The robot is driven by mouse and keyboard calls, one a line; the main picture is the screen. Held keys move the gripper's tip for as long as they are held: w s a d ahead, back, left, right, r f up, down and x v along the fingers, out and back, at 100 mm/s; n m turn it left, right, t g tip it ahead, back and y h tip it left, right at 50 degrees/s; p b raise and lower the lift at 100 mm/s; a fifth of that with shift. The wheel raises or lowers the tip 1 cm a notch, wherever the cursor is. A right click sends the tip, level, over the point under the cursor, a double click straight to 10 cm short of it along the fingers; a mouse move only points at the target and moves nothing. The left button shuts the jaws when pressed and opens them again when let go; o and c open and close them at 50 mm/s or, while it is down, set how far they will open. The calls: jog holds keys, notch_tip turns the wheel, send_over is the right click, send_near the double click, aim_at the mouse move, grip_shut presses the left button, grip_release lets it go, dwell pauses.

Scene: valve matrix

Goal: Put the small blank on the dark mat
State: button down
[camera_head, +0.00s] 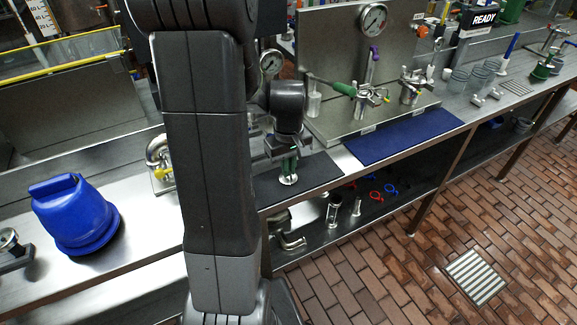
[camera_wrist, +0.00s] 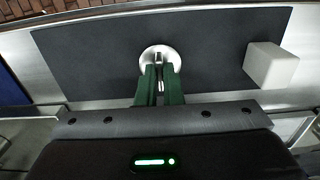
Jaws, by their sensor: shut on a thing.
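The small blank (camera_head: 288,180) is a round, shiny metal disc with a small upright grip. My gripper (camera_head: 288,165) has green fingers pointing down and shut on that grip. In the wrist view the blank (camera_wrist: 160,57) shows at the tips of the green fingers (camera_wrist: 160,72). The dark mat (camera_head: 322,168) lies on the steel bench, and the blank is over its middle part. The dark mat (camera_wrist: 95,55) fills much of the wrist view. I cannot tell for sure whether the blank touches it. My arm hides the mat's left part in the head view.
A pale block (camera_wrist: 270,65) stands at the mat's right end in the wrist view. A blue mat (camera_head: 400,138) lies to the right in the head view. Valves and a gauge (camera_head: 373,18) stand behind. A blue jug-like container (camera_head: 75,215) stands at left.

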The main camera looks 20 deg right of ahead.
jog(key=shift+f, duration=0.2)
jog(key=c, duration=1.6)
grip_release()
jog(key=shift+r, duration=0.1)
notch_tip(320, 180, up, 12)
jog(key=shift+r+p, duration=0.15)
jog(key=shift+p, duration=0.2)
